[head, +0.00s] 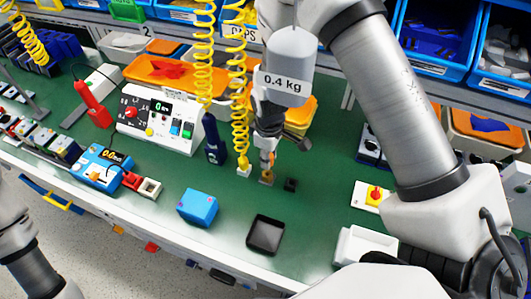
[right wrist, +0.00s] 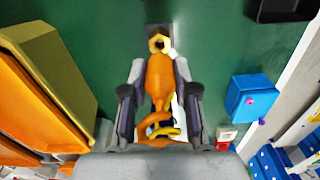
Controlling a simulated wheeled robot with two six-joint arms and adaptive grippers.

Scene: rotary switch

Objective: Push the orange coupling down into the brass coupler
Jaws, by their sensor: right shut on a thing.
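The orange coupling (right wrist: 158,82) is between the two fingers of my right gripper (right wrist: 158,75), which is shut on it. An orange curl trails from its rear. Just beyond its front end is the brass coupler (right wrist: 159,43), a hex fitting with a dark hole, on a dark base. The coupling's tip looks lined up with it; whether they touch I cannot tell. In the head view my right gripper (head: 267,145) points down at the bench with the orange coupling (head: 267,158) beneath it, just above the brass coupler (head: 266,178). My left gripper is out of view.
Yellow coiled hoses (head: 240,95) hang close left of my right gripper. A small black block (head: 290,185) stands close right. A black tray (head: 280,236) and a blue box (head: 198,207) lie nearer the front edge. Orange bins (head: 165,75) stand behind.

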